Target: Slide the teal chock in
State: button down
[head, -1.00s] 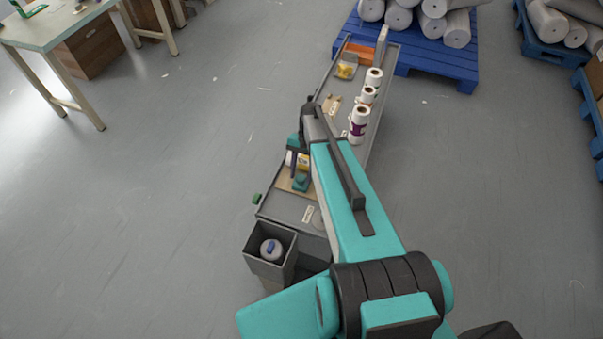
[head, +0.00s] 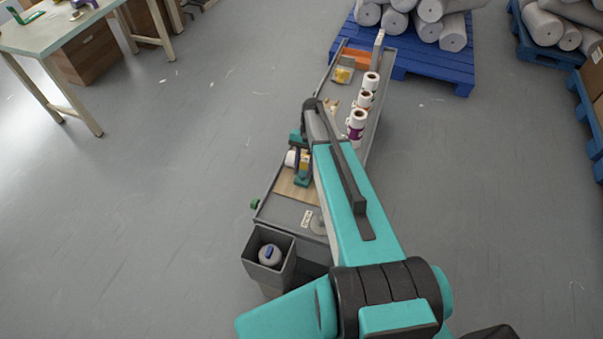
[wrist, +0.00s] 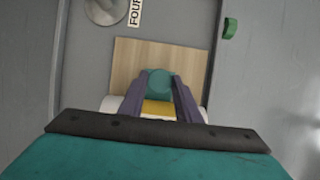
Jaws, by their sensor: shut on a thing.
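The teal chock (wrist: 160,84) is between the purple fingertips of my gripper (wrist: 161,88) in the wrist view. My gripper is shut on it. In the head view the chock (head: 302,182) shows at the low end of my gripper, over or on a pale wooden board (head: 290,187). The board (wrist: 129,58) also shows in the wrist view. A white roll with a yellow part (wrist: 158,108) lies crosswise right beside the chock, partly hidden by my fingers. I cannot tell whether chock and roll touch, or whether the chock rests on the board.
The long grey cart (head: 278,207) has a raised rim. A grey bin (head: 270,275) with a grey-white item is at its near end. A green piece (wrist: 229,27) sticks out at its side. Upright white rolls (head: 357,121) stand farther along.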

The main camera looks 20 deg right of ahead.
jog(key=shift+w+d, duration=0.2)
jog(key=shift+w, duration=0.05)
jog(key=c, duration=1.7)
grip_release()
jog(key=o, duration=0.4)
jog(key=shift+r, duration=0.1)
jog(key=b+v, duration=0.3)
jog(key=v, duration=1)
jog(key=shift+r, duration=0.35)
jog(key=shift+d, duration=0.1)
